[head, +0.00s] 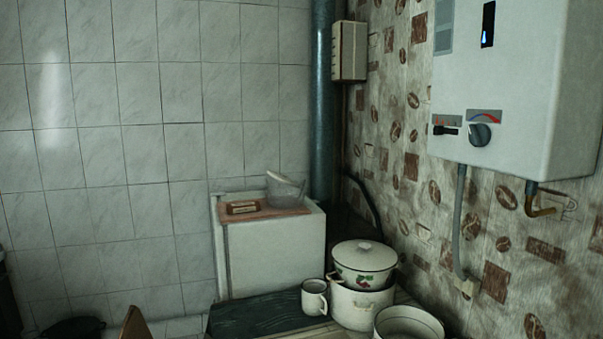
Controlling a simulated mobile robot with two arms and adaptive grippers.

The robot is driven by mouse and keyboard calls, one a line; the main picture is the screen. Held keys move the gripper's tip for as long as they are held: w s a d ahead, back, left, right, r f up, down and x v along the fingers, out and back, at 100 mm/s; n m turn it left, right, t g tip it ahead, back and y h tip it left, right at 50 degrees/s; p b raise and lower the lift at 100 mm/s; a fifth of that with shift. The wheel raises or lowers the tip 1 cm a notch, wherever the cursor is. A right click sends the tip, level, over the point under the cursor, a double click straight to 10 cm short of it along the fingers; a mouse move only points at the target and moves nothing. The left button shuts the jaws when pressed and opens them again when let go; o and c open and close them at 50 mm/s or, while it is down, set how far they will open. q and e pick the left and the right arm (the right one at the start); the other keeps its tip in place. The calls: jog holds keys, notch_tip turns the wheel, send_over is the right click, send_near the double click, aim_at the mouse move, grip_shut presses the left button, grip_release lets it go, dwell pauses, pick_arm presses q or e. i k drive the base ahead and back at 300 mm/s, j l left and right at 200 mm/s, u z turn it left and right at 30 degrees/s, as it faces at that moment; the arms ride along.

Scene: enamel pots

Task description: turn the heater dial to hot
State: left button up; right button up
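The white water heater (535,85) hangs on the patterned wall at the upper right. Its round grey dial (480,134) sits low on the front face, under a label with a blue and red arc (484,116). The picture is too small to tell which way the dial points. A black control (445,130) sits to the left of the dial under a similar label. A blue flame shows in the small dark window (487,24) above. Neither of my grippers is in view.
A grey hose (459,220) and a brass pipe end (541,208) hang below the heater. Below stand a lidded enamel pot (364,270) on another pot (350,305), a white mug (314,298) and an open pot (408,324). The space before the dial looks clear.

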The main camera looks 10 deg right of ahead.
aim_at(480, 134)
jog(key=z, duration=1.45)
